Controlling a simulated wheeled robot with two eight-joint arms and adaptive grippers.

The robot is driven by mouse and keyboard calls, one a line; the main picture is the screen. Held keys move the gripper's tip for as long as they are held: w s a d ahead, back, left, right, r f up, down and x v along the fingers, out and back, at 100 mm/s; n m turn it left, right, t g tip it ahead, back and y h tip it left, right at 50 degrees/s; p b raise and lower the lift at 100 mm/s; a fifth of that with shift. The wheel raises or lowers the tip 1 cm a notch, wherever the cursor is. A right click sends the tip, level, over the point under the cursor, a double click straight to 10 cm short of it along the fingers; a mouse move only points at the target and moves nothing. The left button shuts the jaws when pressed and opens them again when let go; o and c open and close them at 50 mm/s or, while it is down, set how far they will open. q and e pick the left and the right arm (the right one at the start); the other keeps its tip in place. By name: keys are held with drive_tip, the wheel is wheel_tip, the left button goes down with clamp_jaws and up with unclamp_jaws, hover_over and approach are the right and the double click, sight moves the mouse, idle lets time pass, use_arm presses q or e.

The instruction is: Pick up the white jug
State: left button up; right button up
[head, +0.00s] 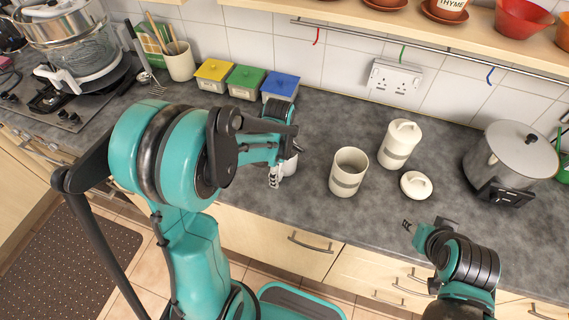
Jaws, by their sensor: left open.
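My right gripper (408,224) is low at the right, over the worktop's front edge and away from the white object. Its fingers are too small to tell whether they are open or shut.
To the right stand an open cream canister (348,173), a lidded canister (398,146) and a loose lid (416,185). A steel pot (510,155) is at the far right. Yellow, green and blue-lidded boxes (246,80) line the wall. Worktop between boxes and canisters is clear.

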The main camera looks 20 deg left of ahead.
use_arm(q)
wheel_tip(320, 180, down, 3)
drive_tip(key=shift+r, duration=0.1)
clamp_jaws()
drive_tip(key=shift+s, duration=0.1)
wheel_tip(320, 180, up, 12)
drive_tip(key=p, duration=0.4)
wheel_tip(320, 180, up, 3)
drive_tip(key=shift+r+p, duration=0.1)
drive_tip(key=shift+p, duration=1.1)
drive_tip(key=shift+f, duration=0.2)
